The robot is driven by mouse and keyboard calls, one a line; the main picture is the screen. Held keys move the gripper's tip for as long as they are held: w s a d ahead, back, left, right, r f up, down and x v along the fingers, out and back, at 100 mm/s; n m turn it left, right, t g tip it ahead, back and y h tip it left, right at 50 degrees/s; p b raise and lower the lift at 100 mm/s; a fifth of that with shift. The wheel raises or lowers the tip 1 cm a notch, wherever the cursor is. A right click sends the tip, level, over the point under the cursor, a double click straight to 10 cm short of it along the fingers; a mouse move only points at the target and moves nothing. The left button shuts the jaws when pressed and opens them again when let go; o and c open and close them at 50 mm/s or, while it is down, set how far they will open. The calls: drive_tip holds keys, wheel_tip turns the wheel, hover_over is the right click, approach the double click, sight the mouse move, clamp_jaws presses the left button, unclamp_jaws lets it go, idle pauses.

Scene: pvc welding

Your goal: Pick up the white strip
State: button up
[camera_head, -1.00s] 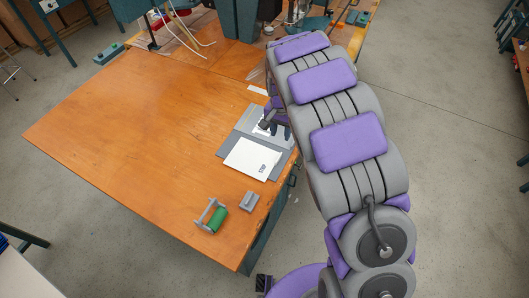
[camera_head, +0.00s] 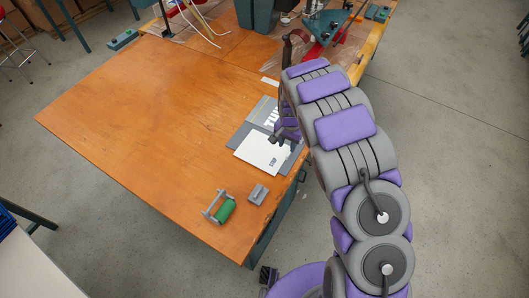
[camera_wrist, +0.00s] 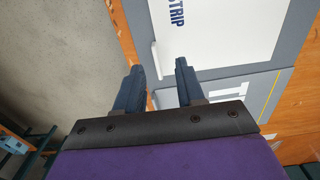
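A white panel marked STRIP (camera_head: 258,152) lies on a grey mat near the table's right edge. It also shows at the top of the wrist view (camera_wrist: 215,28). A thin white strip-like piece (camera_wrist: 156,59) shows beside the panel's left edge in the wrist view, just beyond my fingertips. My gripper (camera_wrist: 157,66) is open, its two dark blue fingers apart with nothing held between them. In the head view my gripper (camera_head: 281,141) is over the panel's far right edge, partly hidden by its own wrist. I cannot tell its height above the mat.
A green roller in a grey frame (camera_head: 224,211) and a small grey block (camera_head: 258,194) stand near the front corner. A small white piece (camera_head: 269,81) lies beyond the mat. Teal equipment (camera_head: 257,15) stands at the back. The table's left half is clear.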

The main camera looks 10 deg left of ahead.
sight(288, 154)
drive_tip(key=shift+d+f, duration=0.35)
drive_tip(key=shift+f, duration=0.55)
wheel_tip(288, 154, down, 4)
drive_tip(key=shift+d+r+b, duration=0.1)
drive_tip(key=shift+r+b, duration=0.05)
drive_tip(key=shift+b, duration=0.6)
drive_tip(key=shift+f, duration=0.35)
drive_tip(key=shift+r, duration=0.1)
drive_tip(key=shift+c, duration=0.3)
clamp_jaws()
